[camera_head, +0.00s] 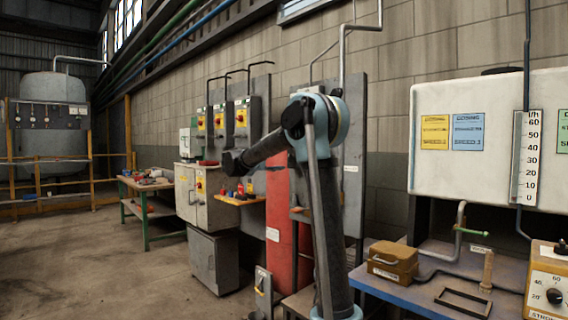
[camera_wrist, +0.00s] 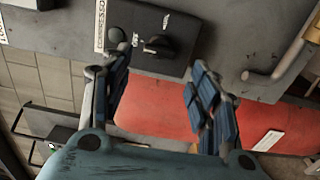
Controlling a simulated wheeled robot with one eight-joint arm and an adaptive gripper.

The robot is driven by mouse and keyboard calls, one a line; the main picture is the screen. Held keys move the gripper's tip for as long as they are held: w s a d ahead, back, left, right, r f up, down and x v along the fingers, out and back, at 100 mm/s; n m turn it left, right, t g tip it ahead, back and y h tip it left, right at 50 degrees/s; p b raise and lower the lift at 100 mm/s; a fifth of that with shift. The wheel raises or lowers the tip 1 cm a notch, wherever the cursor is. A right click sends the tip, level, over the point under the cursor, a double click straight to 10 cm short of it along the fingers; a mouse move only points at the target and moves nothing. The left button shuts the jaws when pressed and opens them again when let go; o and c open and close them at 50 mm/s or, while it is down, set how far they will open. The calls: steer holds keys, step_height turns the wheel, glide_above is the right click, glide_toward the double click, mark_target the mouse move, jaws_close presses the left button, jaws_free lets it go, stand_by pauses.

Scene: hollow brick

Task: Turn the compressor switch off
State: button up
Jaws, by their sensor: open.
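The compressor switch is a dark grey box (camera_wrist: 150,42) at the top of the wrist view, mounted on a grey panel. It has a black rotary knob (camera_wrist: 163,45) and a round grey-green button or lamp (camera_wrist: 116,36). A white label (camera_wrist: 101,25) ending in "ESSOR" runs along its side. My gripper (camera_wrist: 160,88) is open and empty, with its two blue-padded fingers spread apart. The knob appears beyond the fingertips, roughly between their lines, and apart from them. In the head view I cannot make out this switch.
A red surface (camera_wrist: 160,118) lies behind the fingers; a red cylinder (camera_head: 280,215) stands behind my arm in the head view. A blue bench (camera_head: 415,292) holds a tan box (camera_head: 393,261). Open floor lies left.

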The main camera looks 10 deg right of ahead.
steer(key=v, duration=0.6)
steer(key=shift+d, duration=0.1)
steer(key=s+d+f+m+g+y, duration=0.1)
steer(key=s+d+f+g+y, duration=0.1)
steer(key=s+d+f, duration=0.5)
steer(key=s+d+f+m+g+y, duration=0.15)
steer(key=s+d+f, duration=0.3)
steer(key=s, duration=0.45)
steer(key=s+d+f+m+g+y, duration=0.1)
steer(key=s+d+f+g+y, duration=0.2)
steer(key=s+d+f, duration=0.4)
steer(key=s+a+f+m+g+y, duration=0.1)
steer(key=s+a+f+y, duration=0.3)
steer(key=s+f, duration=0.7)
steer(key=s+a+f+m+g+y, duration=0.1)
steer(key=s+a+f+y, duration=0.3)
steer(key=s+f, duration=0.8)
steer(key=s+m, duration=0.1)
steer(key=s, duration=0.3)
steer(key=shift+a+f+m, duration=0.15)
steer(key=shift+f+m, duration=0.05)
steer(key=shift+m, duration=0.15)
steer(key=shift+s, duration=0.15)
